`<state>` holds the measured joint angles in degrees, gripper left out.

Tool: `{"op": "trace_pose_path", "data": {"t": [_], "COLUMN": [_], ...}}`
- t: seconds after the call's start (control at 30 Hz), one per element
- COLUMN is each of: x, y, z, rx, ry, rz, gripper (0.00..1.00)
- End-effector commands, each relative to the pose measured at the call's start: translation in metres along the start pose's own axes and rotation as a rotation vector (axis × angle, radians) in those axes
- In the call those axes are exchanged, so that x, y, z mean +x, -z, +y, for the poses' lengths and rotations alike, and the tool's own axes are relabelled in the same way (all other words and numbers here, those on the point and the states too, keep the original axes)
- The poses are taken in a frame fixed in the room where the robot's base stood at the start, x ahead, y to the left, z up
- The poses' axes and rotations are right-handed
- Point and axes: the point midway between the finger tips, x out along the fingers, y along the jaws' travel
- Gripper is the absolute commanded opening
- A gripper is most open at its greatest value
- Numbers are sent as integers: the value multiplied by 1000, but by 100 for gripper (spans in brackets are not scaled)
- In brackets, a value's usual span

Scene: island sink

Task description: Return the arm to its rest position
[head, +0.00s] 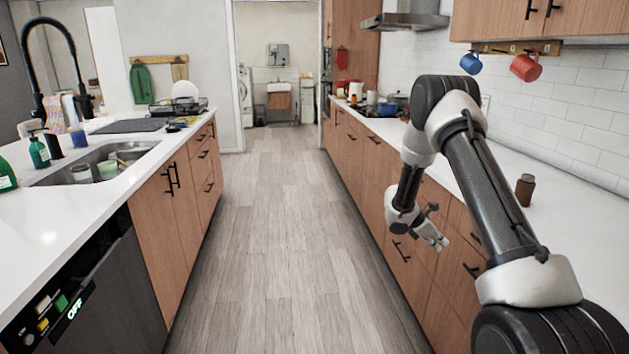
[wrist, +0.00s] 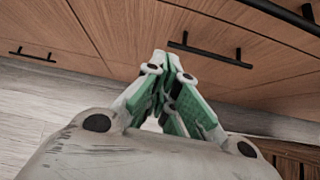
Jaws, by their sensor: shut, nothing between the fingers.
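My arm stands at the right of the head view, bent at the elbow, with its forearm hanging down past the right counter's edge. My gripper (head: 438,243) is low in front of the right-hand drawer fronts, over the aisle. In the wrist view my gripper (wrist: 165,62) has its fingers together, with green inner pads, and nothing shows between them. Wooden cabinet fronts (wrist: 60,35) with a black handle (wrist: 210,55) fill the view beyond the fingertips. I cannot tell the exact gap between fingers and cabinet.
The right counter (head: 580,235) holds a brown jar (head: 525,190); mugs (head: 525,67) hang above it. The island (head: 95,210) with a sink (head: 55,178) is on the left. The wooden floor aisle (head: 285,230) between them is clear, leading to a doorway.

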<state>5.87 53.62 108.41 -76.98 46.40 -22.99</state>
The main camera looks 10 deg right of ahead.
Motion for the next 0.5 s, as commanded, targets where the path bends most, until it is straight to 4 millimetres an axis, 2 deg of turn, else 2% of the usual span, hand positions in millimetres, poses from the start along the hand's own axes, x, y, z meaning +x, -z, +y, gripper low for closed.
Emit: {"op": "trace_pose_path", "data": {"t": [0.07,0.17,0.2,0.3,0.37,0.5], "x": [5,11,7,-19,-37,-85], "y": [1,6,2,-17,-28,-54], "z": [-19,-56,-73,-110,-126,-163], "rx": [78,170,229,401,493,700], "ry": [58,157,202,297,336,413], "rz": [5,13,17,28,38,74], "gripper": [0,0,0,0,0,0]}}
